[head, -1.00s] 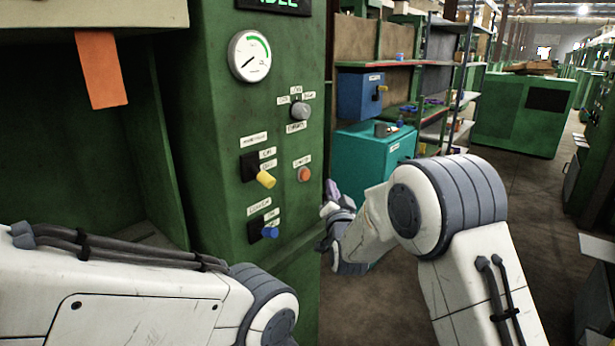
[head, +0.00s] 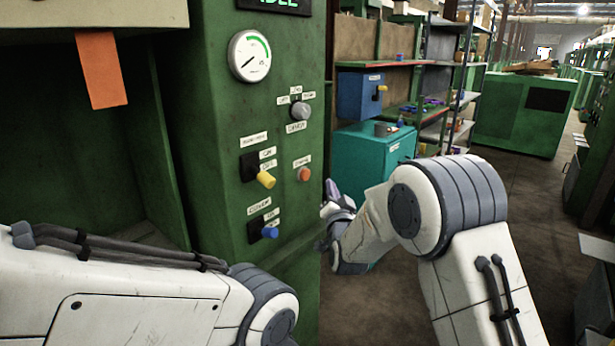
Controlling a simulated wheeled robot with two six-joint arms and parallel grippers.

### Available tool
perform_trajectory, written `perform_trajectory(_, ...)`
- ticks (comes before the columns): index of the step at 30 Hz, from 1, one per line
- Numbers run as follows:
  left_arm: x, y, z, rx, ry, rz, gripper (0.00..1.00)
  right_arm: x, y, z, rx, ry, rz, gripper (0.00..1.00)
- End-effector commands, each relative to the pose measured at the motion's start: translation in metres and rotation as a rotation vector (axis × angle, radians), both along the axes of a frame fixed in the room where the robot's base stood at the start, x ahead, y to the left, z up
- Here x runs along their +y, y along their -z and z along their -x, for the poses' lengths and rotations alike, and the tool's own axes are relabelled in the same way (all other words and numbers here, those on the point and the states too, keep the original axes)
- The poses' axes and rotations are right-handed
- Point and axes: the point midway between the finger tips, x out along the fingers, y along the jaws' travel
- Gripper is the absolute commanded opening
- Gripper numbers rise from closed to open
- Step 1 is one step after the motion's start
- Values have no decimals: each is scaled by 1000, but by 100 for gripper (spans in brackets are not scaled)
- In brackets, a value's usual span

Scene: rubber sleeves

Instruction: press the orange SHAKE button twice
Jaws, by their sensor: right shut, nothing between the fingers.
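The orange button (head: 304,174) sits on the right part of the green machine's control panel (head: 225,110), with a small white label just above it. The label is too small to read surely. My right gripper (head: 328,216) is shut and empty, just right of the panel's edge and below the button, apart from it. My right forearm partly hides it. My left arm (head: 140,290) crosses the lower left; its gripper is outside the picture.
A yellow-tipped switch (head: 265,179) and a blue-tipped switch (head: 269,232) are left of and below the button. A grey knob (head: 300,111) and a gauge (head: 250,56) are above. A teal cabinet (head: 365,160) stands behind my right arm.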

Motion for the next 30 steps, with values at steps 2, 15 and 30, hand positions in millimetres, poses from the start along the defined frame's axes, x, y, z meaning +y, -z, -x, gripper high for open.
perform_trajectory(2,0,0,0,0,0,0,0,0,0,0,0,0,0,0)
perform_trajectory(15,0,0,0,0,0,0,0,0,0,0,0,0,0,0)
perform_trajectory(30,0,0,0,0,0,0,0,42,15,52,277,-134,167,0)
